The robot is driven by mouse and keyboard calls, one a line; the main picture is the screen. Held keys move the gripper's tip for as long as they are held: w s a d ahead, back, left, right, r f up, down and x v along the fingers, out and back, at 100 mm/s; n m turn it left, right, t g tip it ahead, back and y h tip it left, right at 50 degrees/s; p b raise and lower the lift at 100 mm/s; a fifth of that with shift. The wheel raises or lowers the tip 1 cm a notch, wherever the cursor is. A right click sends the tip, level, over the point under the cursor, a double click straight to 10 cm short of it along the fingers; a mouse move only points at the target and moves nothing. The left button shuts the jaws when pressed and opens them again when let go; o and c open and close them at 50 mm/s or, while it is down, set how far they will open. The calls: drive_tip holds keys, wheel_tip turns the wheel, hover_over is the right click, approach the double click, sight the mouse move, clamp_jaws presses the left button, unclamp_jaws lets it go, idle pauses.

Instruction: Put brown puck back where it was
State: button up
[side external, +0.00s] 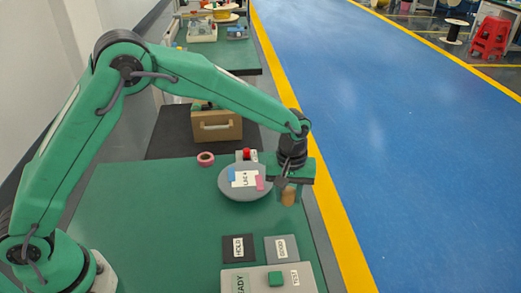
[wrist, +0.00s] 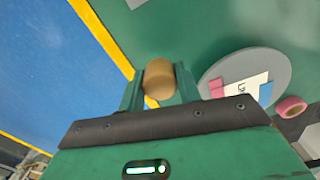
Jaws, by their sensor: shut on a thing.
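The brown puck (side external: 289,197) is a short tan-brown cylinder, seen below my gripper (side external: 288,186) near the table's right edge. In the wrist view the puck (wrist: 159,84) sits between the two green fingers of my gripper (wrist: 159,78), which is shut on it. Whether the puck's underside touches the table is hard to tell. A dark pad marked HOLD (side external: 230,256) and a grey pad with a white label (side external: 271,256) lie in front, both bare.
A round grey disc (side external: 234,194) with a white label and blue and pink patches is just left of my gripper. A pink tape roll (side external: 206,159) and a red button (side external: 246,153) are behind.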

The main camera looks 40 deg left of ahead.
sight(288, 203)
drive_tip(key=shift+f, duration=2)
drive_tip(key=shift+f, duration=0.1)
drive_tip(key=o, duration=0.9)
wheel_tip(288, 203, up, 12)
drive_tip(key=shift+r, duration=0.15)
